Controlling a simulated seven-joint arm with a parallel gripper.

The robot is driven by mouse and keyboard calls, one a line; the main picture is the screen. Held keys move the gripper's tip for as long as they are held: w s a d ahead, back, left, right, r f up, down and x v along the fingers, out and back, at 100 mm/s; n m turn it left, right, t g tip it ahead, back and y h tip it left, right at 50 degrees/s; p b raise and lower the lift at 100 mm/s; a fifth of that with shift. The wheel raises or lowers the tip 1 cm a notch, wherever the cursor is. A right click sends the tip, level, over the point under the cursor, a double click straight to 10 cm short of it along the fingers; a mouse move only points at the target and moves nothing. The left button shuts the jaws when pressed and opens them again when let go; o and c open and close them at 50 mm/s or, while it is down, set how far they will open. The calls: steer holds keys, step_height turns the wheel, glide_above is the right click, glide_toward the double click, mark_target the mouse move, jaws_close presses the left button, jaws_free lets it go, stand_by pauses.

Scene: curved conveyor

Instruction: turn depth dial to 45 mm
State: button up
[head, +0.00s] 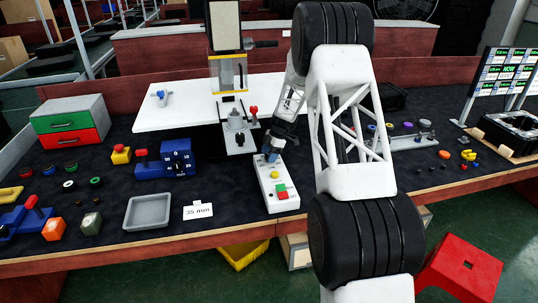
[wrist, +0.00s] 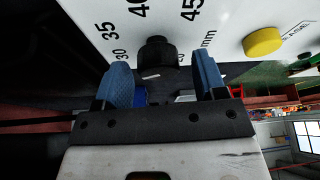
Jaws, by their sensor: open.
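The black depth dial (wrist: 157,50) stands on a white panel (wrist: 235,20) in the wrist view. Printed numbers 30, 35, 40 and 45 mm curve around it. I cannot tell which number it points to. My gripper (wrist: 161,68) is open, with one blue finger on each side of the dial; I cannot tell whether either touches it. In the head view my gripper (head: 272,153) is at the far end of the white control box (head: 285,204) and hides the dial. A yellow button (wrist: 262,41) is right of the dial in the wrist view.
The control box carries green and red buttons (head: 281,190). Left of it are a card reading 35 mm (head: 198,211), a grey tray (head: 148,213) and a blue dial box (head: 178,157). A press (head: 228,75) stands behind. My arm covers the table to the right.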

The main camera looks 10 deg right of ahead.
steer(key=shift+c, duration=0.3)
steer(key=c, duration=0.9)
steer(key=shift+m, duration=0.4)
steer(key=m+t, duration=0.2)
steer(key=m, duration=0.2)
steer(key=m+t, duration=0.1)
steer(key=m, duration=0.1)
steer(key=m+h, duration=0.1)
steer(key=m, duration=0.2)
steer(key=shift+m+t, duration=0.3)
steer(key=shift+t, duration=0.1)
steer(key=m+h, duration=0.1)
steer(key=m, duration=0.1)
steer(key=m+t+h, duration=0.1)
steer(key=m, duration=0.2)
steer(key=shift+m+t+h, duration=0.3)
steer(key=shift+m+h, duration=0.5)
steer(key=shift+m, duration=1.8)
